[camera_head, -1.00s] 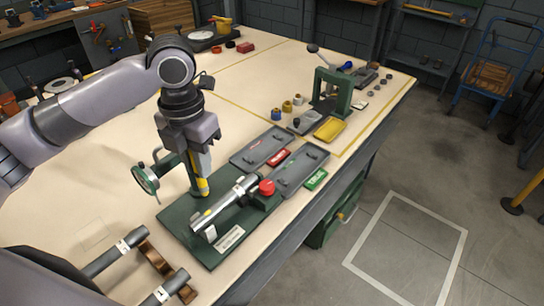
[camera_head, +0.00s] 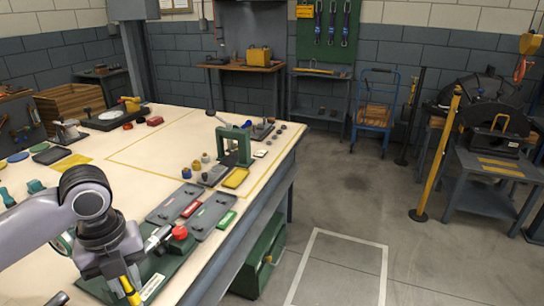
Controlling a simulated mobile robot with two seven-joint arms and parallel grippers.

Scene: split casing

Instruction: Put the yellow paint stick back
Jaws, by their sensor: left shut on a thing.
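My left gripper (camera_head: 122,278) is at the lower left of the head view, above the dark green fixture plate (camera_head: 160,278). It is shut on the yellow paint stick (camera_head: 127,286), which hangs down steeply below the wrist. The stick's lower end is close to the bottom of the frame, and I cannot tell whether it touches anything. The metal cylinder with the red knob (camera_head: 179,232) lies on the fixture just right of the gripper, partly hidden by my wrist. My right gripper is not in view.
A yellow tray (camera_head: 235,178) sits before a green press (camera_head: 234,146). Small cylinders stand left of it. A green cabinet (camera_head: 262,258) is under the table. The far tabletop is mostly clear.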

